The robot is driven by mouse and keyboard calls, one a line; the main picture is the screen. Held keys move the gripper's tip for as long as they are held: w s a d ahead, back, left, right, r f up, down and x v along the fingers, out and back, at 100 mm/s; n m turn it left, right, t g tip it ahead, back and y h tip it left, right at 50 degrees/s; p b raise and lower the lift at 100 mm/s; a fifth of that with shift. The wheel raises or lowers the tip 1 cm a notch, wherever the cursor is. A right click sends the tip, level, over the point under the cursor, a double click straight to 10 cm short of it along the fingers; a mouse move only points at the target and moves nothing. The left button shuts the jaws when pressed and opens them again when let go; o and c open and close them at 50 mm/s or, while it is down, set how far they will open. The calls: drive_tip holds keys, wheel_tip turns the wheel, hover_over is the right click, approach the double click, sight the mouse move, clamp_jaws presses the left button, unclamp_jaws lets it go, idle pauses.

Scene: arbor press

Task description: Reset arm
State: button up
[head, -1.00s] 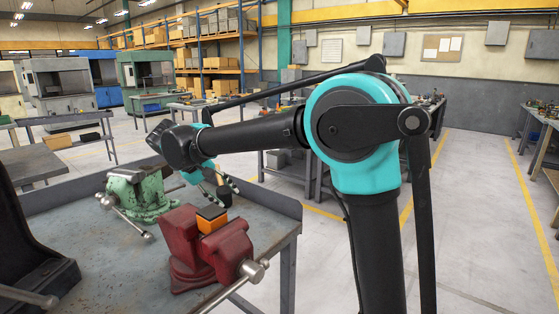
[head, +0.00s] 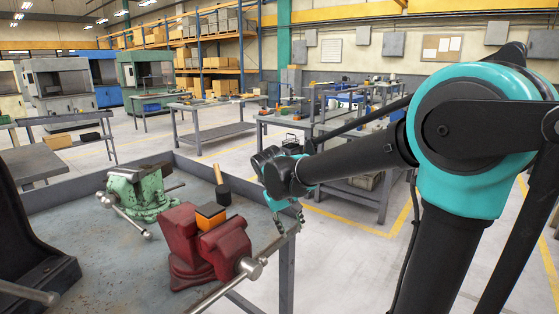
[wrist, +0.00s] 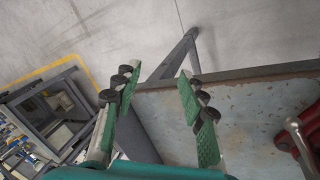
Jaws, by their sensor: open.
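My gripper (head: 287,217) hangs at the right edge of the workbench, to the right of the red vise, in the head view. In the wrist view my gripper (wrist: 158,92) has its green-padded fingers spread apart with nothing between them. Bench edge and floor lie beyond the fingertips. The red vise (head: 190,245) stands on the bench, with an orange and black block (head: 211,217) at its jaws. Part of the red vise also shows at the right edge of the wrist view (wrist: 298,122).
The workbench (head: 110,265) has a raised rim. A green vise (head: 146,196) and a wooden-handled hammer (head: 222,188) are on it. A dark press part (head: 35,260) stands at the left. Other tables (head: 215,120) stand behind, with open floor between.

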drive_tip(key=s+d+f+m+t+y, duration=0.1)
drive_tip(key=s+d+f+m+y, duration=0.2)
drive_tip(key=s+d+f, duration=1)
drive_tip(key=s+d+m, duration=0.1)
drive_tip(key=s+d, duration=0.1)
drive_tip(key=shift+s+d+f+t, duration=0.2)
drive_tip(key=shift+s+t, duration=0.1)
